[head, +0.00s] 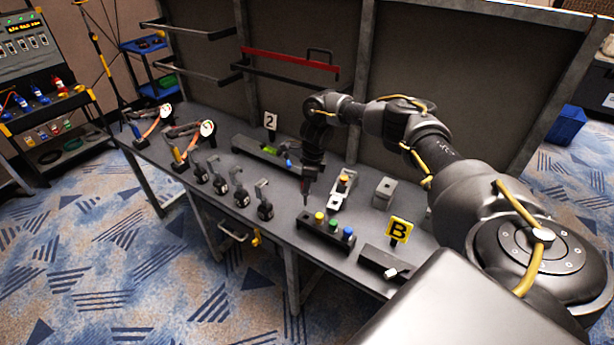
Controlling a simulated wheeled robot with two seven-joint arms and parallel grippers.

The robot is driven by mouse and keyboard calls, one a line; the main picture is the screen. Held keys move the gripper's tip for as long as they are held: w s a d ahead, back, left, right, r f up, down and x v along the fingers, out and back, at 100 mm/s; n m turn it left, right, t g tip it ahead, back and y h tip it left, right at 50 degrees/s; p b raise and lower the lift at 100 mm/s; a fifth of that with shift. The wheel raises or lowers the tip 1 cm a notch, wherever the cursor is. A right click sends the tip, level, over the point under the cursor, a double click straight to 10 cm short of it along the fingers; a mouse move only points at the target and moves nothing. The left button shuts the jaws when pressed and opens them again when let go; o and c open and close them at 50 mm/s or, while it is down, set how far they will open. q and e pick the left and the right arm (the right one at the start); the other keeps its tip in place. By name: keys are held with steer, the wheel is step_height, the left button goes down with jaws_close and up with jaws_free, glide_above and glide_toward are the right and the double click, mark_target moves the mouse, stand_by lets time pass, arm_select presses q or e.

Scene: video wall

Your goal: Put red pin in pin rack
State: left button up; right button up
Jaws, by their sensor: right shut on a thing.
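The pin rack (322,242) is a black block on the bench, with a yellow pin (319,217), a green pin (333,225) and a blue pin (348,233) standing in it. My right gripper (306,193) points down, just above and behind the rack's left end. It is shut on a small thin thing. A bit of red at the fingers (307,180) suggests the red pin, but it is too small and dark to see clearly. I cannot tell whether its tip touches the rack. My left gripper is not in view.
A grey bracket with yellow and red parts (341,190) stands close right of the gripper. A grey block (384,193), a yellow B sign (399,229) and a black fixture (382,262) are further right. Several black clamps (240,190) stand to the left. A black tray (262,152) lies behind.

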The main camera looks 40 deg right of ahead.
steer(key=shift+f, duration=0.3)
steer(key=shift+f+b, duration=1.6)
steer(key=shift+f, duration=0.6)
steer(key=shift+d+f+b, duration=0.1)
steer(key=shift+f+b, duration=0.25)
steer(key=shift+b, duration=0.2)
steer(key=shift+f, duration=0.25)
steer(key=shift+f+b, duration=0.6)
steer(key=shift+b, duration=0.15)
steer(key=shift+f, duration=0.15)
steer(key=shift+f+b, duration=1.4)
steer(key=shift+f, duration=0.25)
steer(key=shift+f+b, duration=0.55)
steer(key=shift+b, duration=0.2)
